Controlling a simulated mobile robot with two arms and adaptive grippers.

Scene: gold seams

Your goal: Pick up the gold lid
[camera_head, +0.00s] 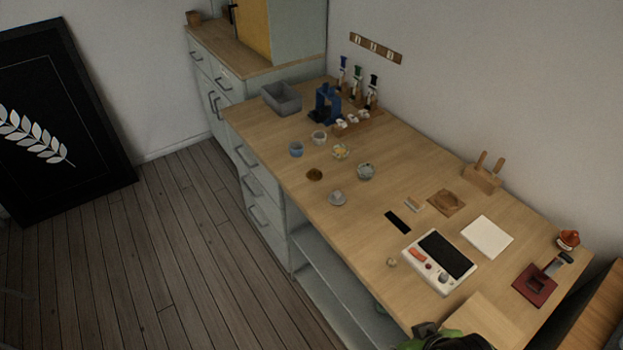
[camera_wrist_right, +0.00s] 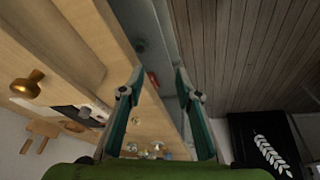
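A small, flat, dark gold round piece, which looks like the gold lid (camera_head: 314,174), lies on the wooden worktop (camera_head: 290,150) near its front edge. It is left of a grey saucer-like piece (camera_head: 338,198) and too small to show detail. My right gripper (camera_head: 440,336) shows partly at the bottom edge of the head view, far from the lid. In the wrist view my right gripper (camera_wrist_right: 155,88) has its two fingers spread apart with nothing between them. I cannot make out the lid there. My left gripper is not in view.
A white device (camera_head: 438,262), white pad (camera_head: 487,237) and red press (camera_head: 535,285) lie nearer. A grey bin (camera_head: 281,99) stands farther back.

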